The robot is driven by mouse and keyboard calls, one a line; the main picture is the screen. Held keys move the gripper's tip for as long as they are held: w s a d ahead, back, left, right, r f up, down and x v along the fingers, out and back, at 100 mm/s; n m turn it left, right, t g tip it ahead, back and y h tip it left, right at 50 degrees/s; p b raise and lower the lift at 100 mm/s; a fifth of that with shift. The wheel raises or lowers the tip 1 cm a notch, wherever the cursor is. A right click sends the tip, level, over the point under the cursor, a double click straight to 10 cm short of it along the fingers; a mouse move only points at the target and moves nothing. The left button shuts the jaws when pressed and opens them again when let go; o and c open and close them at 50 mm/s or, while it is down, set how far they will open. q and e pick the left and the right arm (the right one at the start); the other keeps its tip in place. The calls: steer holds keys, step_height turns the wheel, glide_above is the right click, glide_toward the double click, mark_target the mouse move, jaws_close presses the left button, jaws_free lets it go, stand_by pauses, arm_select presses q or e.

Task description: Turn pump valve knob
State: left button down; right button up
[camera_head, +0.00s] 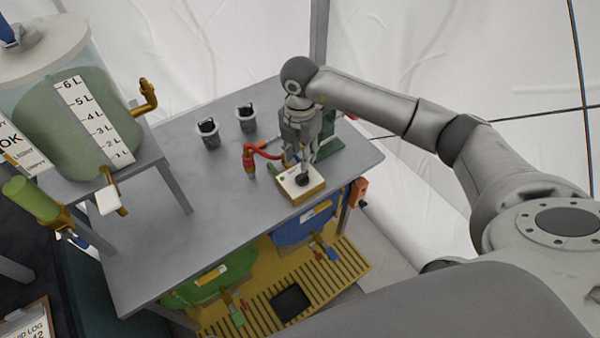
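A small white-topped box (291,190) with wooden-coloured sides sits near the front right edge of the grey table. A dark round knob (303,180) stands on its top; I take it for the pump valve knob. My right gripper (300,166) points down from above, with its fingertips just over or at the knob. I cannot tell whether the fingers touch it or how far apart they are. A green pump-like body (328,142) stands behind, partly hidden by the gripper. My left gripper is not in view.
A red nozzle with a red hose (249,158) stands just left of the box. A green tank (75,115) is at left. Blue and green containers (292,231) (203,287) lie below.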

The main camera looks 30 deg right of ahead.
mark_target(300, 177)
step_height(300, 177, down, 9)
steer(key=shift+r+p, duration=0.1)
steer(key=shift+p, duration=0.55)
jaws_close()
